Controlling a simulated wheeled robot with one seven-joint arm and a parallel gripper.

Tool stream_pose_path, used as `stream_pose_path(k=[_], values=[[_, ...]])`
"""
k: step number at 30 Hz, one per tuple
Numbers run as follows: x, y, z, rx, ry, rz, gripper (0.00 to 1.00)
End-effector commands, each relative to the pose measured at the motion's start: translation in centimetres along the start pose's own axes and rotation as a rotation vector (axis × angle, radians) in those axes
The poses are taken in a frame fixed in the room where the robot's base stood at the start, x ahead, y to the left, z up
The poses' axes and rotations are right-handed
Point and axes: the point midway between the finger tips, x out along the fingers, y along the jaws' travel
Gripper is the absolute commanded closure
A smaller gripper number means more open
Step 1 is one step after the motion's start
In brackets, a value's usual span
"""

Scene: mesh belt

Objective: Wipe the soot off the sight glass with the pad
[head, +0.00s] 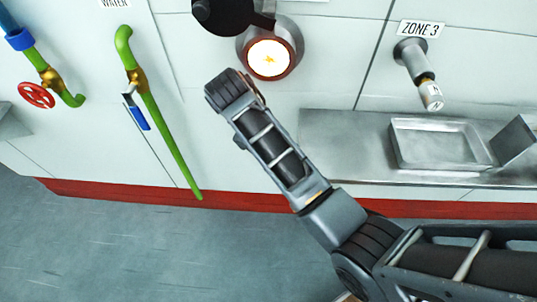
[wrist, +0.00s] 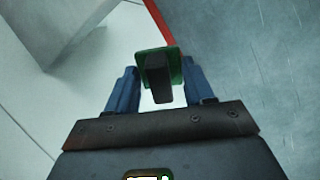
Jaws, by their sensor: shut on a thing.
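The round sight glass (head: 268,59) glows bright yellow-white in its metal ring on the white wall, with small orange marks near its middle. I make out no dark soot on it from here. A black round cover (head: 222,14) is swung up above it. In the wrist view, my gripper (wrist: 160,76) has its blue fingers shut on the pad (wrist: 174,67), which is green with a dark block-like grip. The sight glass is not in the wrist view. In the head view my arm's end is just below left of the glass; fingers and pad are hidden there.
A green pipe (head: 168,130) with a blue-handled valve and a red handwheel (head: 36,95) are on the left. A metal shelf (head: 345,150) with a shallow tray (head: 398,158) stands right, below a ZONE 3 fitting (head: 414,62). The floor (head: 150,255) is clear.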

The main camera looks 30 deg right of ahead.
Motion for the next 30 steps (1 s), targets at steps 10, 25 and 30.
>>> stream_pose_path(k=[10, 25, 30], values=[[-2.3, 1.3, -0.5, -0.285, -0.067, 0.28, 0.72], [-11.0, 1.8, 0.4, -0.724, -0.046, 1.088, 0.72], [-15.7, 0.9, 1.9, -0.747, -0.013, 1.35, 0.72]])
